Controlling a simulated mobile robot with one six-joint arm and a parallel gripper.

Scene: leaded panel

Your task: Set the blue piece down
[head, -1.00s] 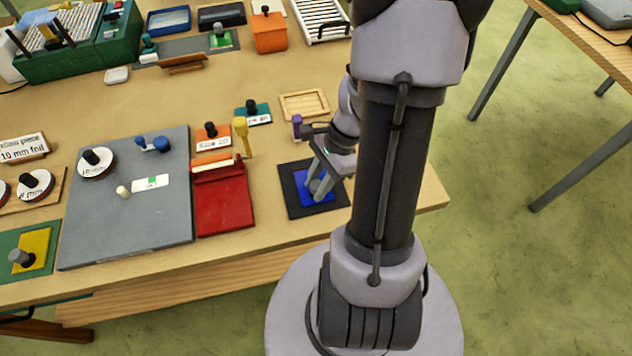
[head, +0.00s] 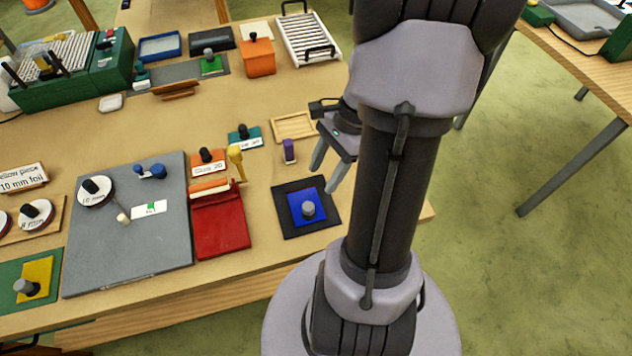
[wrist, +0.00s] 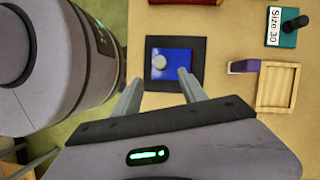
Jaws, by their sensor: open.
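The blue piece (head: 302,211) is a flat blue square with a grey knob (head: 308,208) standing up from it. It lies on a black square mat (head: 328,225) near the table's front edge, with black showing around it. My gripper (head: 325,173) is open and empty, raised above and behind the mat, apart from the knob. In the wrist view the blue piece (wrist: 178,64) lies flat on the black mat (wrist: 193,45), beyond my open fingertips (wrist: 158,82).
A red pad (head: 218,225) lies left of the mat. A purple block (head: 289,151) and a wooden frame (head: 293,126) stand behind it. A yellow-handled tool (head: 236,160) stands by the red pad. Bare tabletop (head: 262,215) lies between pad and mat.

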